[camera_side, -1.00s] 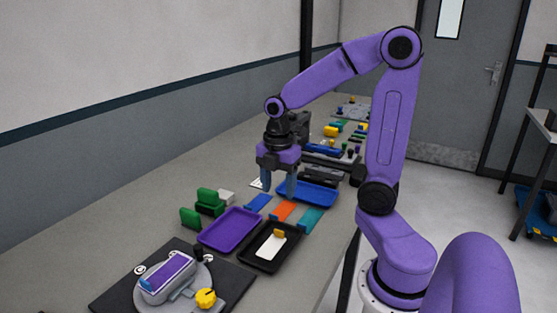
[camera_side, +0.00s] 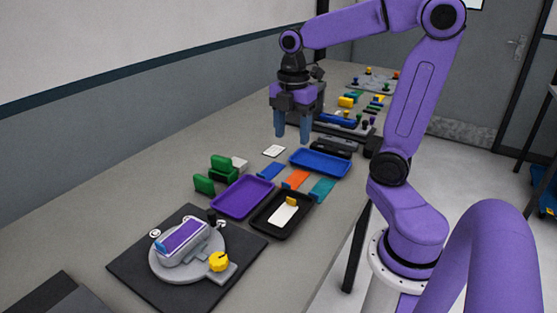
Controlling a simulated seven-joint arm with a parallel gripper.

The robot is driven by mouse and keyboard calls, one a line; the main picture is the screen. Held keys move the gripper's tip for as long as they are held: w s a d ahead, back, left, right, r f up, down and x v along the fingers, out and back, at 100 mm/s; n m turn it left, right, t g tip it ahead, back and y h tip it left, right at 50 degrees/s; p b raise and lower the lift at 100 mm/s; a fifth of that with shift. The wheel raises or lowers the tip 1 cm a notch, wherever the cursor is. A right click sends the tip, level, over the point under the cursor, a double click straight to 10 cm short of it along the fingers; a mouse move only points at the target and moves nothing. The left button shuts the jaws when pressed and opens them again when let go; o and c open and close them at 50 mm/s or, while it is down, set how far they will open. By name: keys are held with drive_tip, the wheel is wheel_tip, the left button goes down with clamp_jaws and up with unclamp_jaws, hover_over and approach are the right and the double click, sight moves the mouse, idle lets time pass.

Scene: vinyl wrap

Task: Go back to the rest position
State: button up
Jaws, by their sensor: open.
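My gripper (camera_side: 292,128) is open and empty, with its two blue-grey fingers pointing down. A grey fixture (camera_side: 185,258) with a purple-topped block (camera_side: 184,236) and a yellow knob (camera_side: 219,261) stands on a dark mat (camera_side: 130,268) at the front. My gripper is well behind and apart from it.
A purple tray (camera_side: 242,197) and a black tray (camera_side: 264,221) with a white card and yellow piece lie mid-table. Green blocks (camera_side: 222,169) stand at left. Blue, orange (camera_side: 296,179) and teal (camera_side: 322,189) pieces lie between the trays. Several small items crowd the far end.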

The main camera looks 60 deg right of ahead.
drive_tip(key=s+a+f+m, duration=0.2)
drive_tip(key=s+a+f, duration=0.1)
drive_tip(key=s+a, duration=0.3)
drive_tip(key=s+a+f+m, duration=0.3)
drive_tip(key=s+a+f, duration=0.1)
drive_tip(key=s+a, duration=0.3)
drive_tip(key=shift+s+f, duration=0.2)
drive_tip(key=shift+s, duration=1.05)
